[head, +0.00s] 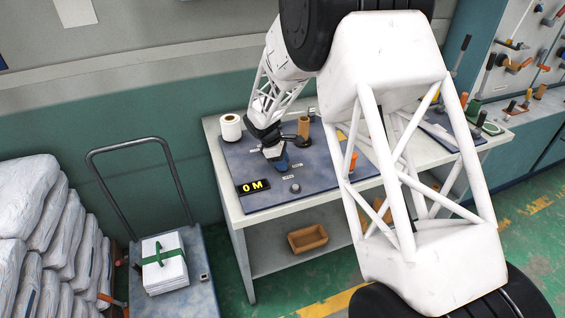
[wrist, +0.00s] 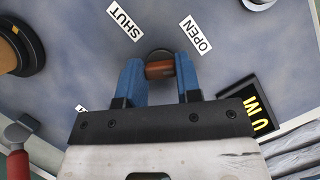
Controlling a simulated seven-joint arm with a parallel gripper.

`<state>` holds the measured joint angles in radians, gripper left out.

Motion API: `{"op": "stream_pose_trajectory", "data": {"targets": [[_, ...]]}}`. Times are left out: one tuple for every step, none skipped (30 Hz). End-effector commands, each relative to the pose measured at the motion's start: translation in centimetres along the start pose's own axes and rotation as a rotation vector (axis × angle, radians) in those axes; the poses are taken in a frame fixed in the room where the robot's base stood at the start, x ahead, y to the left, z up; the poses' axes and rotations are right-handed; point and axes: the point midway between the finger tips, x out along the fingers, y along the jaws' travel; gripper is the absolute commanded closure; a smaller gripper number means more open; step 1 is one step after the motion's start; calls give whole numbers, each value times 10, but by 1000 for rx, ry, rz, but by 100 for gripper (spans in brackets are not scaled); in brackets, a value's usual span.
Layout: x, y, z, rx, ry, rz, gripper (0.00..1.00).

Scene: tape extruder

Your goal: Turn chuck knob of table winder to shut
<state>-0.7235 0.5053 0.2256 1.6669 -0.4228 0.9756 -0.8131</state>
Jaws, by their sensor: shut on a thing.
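The chuck knob (wrist: 160,70) is an orange-brown grip on a dark round base, seen in the wrist view. The blue fingers of my gripper (wrist: 160,64) stand on either side of it and are shut on it. A SHUT label (wrist: 125,22) lies up and left of the knob, an OPEN label (wrist: 194,35) up and right. The grip lies roughly crosswise between the fingers; which label it points at I cannot tell. In the head view my gripper (head: 281,163) reaches down to the blue winder board (head: 330,195) and hides the knob.
A black display (head: 253,187) reading 0 M, a small grey knob (head: 295,187), a white roll (head: 231,127) and a brown core (head: 303,126) surround my gripper on the table. An orange-topped item (head: 350,162) stands right. A trolley (head: 165,275) stands left of the table.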

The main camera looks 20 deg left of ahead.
Motion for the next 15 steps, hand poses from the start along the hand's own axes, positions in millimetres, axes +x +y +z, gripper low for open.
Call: {"op": "stream_pose_trajectory", "data": {"targets": [[0,1,1,41,-1,-17,92],[0,1,1,68,0,-28,92],[0,1,1,104,0,-43,92],[0,1,1,129,-1,-54,92],[0,1,1,156,0,-65,92],[0,1,1,192,0,-80,92],[0,2,1,217,-1,-90,92],[0,2,1,244,0,-101,92],[0,2,1,280,0,-116,92],[0,2,1,305,-1,-127,92],[0,2,1,331,-1,-138,92],[0,2,1,367,0,-152,92],[-1,2,1,393,0,-162,92],[0,2,1,419,0,-174,92],[0,2,1,454,-1,-189,92]]}}
